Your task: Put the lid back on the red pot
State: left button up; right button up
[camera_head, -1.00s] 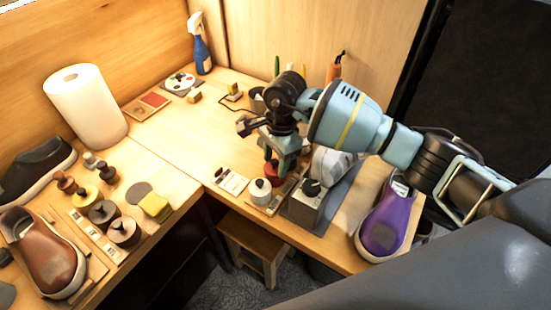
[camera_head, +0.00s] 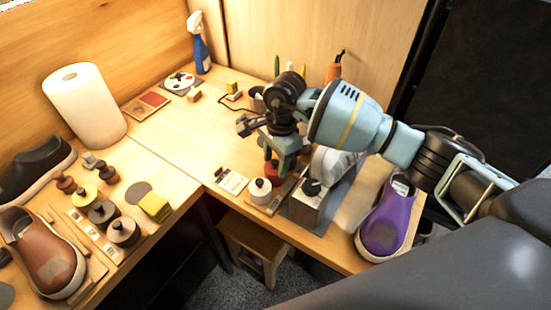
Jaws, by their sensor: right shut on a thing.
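The red pot (camera_head: 273,170) stands on the right part of the desk, in the row of small pots. My right gripper (camera_head: 277,160) comes down from above and its fingertips are right at the top of the red pot. The fingers are closed on the lid, which is mostly hidden by the fingers; I cannot tell whether it touches the pot. A white pot with a dark knob (camera_head: 260,188) stands just in front of the red pot. My left gripper is not in view.
A grey box with a black knob (camera_head: 306,203) and a pale shoe (camera_head: 330,165) stand close on the right. A purple shoe (camera_head: 384,225) is at the right end. A flat labelled card (camera_head: 231,181) lies left of the pots. The desk's middle (camera_head: 175,135) is clear.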

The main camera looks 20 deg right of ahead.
dwell(0.3)
jog(key=o, duration=0.9)
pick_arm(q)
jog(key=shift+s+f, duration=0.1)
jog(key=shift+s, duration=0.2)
pick_arm(e)
jog(key=shift+o, duration=0.7)
jog(key=o, duration=0.5)
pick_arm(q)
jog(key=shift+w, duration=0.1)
pick_arm(e)
jog(key=shift+r+p, duration=0.5)
jog(key=shift+r, duration=0.8)
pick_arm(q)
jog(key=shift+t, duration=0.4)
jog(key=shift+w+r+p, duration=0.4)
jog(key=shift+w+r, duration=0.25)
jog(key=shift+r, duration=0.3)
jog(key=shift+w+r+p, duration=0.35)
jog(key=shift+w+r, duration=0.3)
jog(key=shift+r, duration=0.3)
pick_arm(e)
jog(key=shift+r, duration=2.2)
